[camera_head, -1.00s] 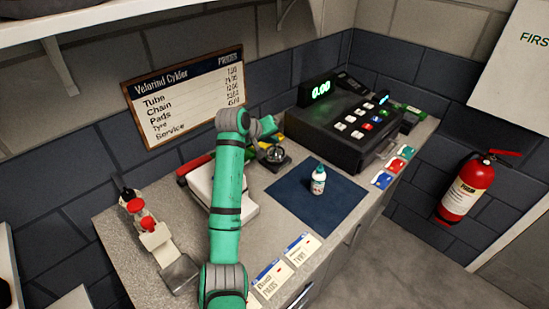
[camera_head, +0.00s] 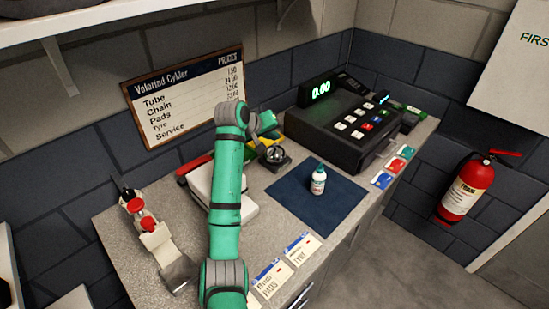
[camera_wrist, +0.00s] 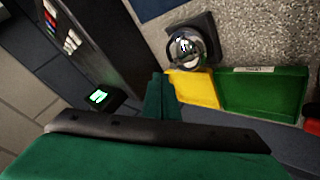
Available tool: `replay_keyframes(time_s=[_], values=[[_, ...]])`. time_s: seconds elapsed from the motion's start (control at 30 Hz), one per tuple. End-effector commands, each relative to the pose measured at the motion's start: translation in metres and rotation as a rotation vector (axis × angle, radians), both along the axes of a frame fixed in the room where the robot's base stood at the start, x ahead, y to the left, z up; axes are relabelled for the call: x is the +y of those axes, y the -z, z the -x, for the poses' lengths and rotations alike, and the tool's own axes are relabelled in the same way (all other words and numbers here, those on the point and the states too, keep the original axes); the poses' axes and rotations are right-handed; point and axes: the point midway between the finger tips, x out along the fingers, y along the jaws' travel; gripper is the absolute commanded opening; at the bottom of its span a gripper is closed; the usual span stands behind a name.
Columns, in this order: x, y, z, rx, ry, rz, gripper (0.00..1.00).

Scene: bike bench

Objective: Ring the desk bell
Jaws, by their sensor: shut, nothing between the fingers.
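The desk bell (camera_head: 274,154) is a shiny silver dome on a dark square base, on the counter between the cash register and the white box. It also shows near the top of the wrist view (camera_wrist: 186,48). My gripper (camera_wrist: 160,80) is shut and empty, its green fingers pointing toward the bell's side of the picture. In the wrist view the fingertips appear below and left of the bell, with a gap in the picture. In the head view my wrist is just behind and left of the bell, and the fingertips are hard to make out.
A black cash register (camera_head: 345,122) stands right of the bell. Yellow and green bins (camera_wrist: 262,92) lie close to the bell. A white bottle (camera_head: 318,180) stands on a blue mat (camera_head: 298,200) in front. A white box (camera_head: 203,180) with a red item lies left.

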Motion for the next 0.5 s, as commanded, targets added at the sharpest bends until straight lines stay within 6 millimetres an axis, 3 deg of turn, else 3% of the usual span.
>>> replay_keyframes(time_s=[0.5], values=[[0.0,-0.038,0.0,-0.001,0.0,-0.001,0.0]])
